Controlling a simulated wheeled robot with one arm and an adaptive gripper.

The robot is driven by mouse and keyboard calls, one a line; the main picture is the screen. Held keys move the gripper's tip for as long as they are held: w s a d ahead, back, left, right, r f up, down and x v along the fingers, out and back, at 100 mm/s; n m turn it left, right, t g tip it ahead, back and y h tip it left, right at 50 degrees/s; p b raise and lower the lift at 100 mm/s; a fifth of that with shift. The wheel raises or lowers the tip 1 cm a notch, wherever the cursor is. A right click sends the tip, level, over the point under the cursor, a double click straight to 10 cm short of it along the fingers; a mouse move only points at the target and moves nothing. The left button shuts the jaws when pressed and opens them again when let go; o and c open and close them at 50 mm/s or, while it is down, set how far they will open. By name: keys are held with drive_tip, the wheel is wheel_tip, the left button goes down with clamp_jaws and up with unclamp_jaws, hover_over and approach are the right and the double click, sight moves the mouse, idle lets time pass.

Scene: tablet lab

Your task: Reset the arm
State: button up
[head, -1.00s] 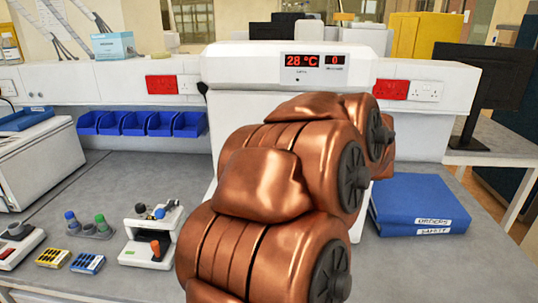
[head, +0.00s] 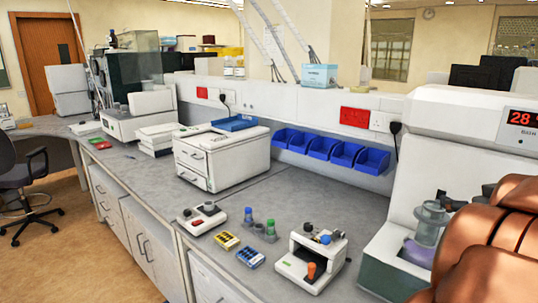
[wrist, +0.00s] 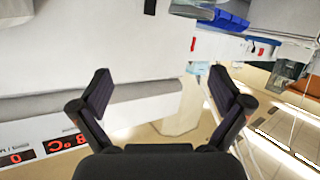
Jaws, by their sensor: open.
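My gripper (wrist: 160,92) shows in the wrist view with its two dark fingers spread wide apart and nothing between them. The wrist view looks tilted, with the bench at its top and the ceiling lights at its lower right. In the head view my copper-coloured arm stands at the right edge, and my gripper is out of that view. The arm is in front of a white machine (head: 455,130) with a red display, which also shows in the wrist view (wrist: 60,140). A glass vessel with purple liquid (head: 428,235) is at that machine, partly hidden by my arm.
A small white device (head: 312,258), several coloured-cap tubes (head: 270,231), yellow (head: 226,241) and blue racks (head: 250,256) stand on the grey bench (head: 345,218). Blue bins (head: 318,147) hang behind. A white drawer unit (head: 222,160) stands left; a chair (head: 22,185) is on the floor.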

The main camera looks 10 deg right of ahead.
drive_tip(key=s+a+f+m+g, duration=0.1)
drive_tip(key=s+a+f+g, duration=0.35)
drive_tip(key=a+f, duration=0.45)
drive_tip(key=s+a+f+m+g, duration=0.1)
drive_tip(key=s+a+f+g, duration=0.2)
drive_tip(key=a+f+g, duration=0.55)
drive_tip(key=s+a+f+n+g+y, duration=0.1)
drive_tip(key=s+a+f+n+y, duration=0.1)
drive_tip(key=s+a, duration=0.5)
drive_tip(key=s+a+f+n+g+y, duration=0.1)
drive_tip(key=s+a+n+y, duration=0.1)
drive_tip(key=s+a, duration=0.5)
drive_tip(key=a+y, duration=0.1)
drive_tip(key=a, duration=0.5)
drive_tip(key=shift+s+f+y, duration=0.15)
drive_tip(key=shift+f+y, duration=0.2)
drive_tip(key=shift+y, duration=0.05)
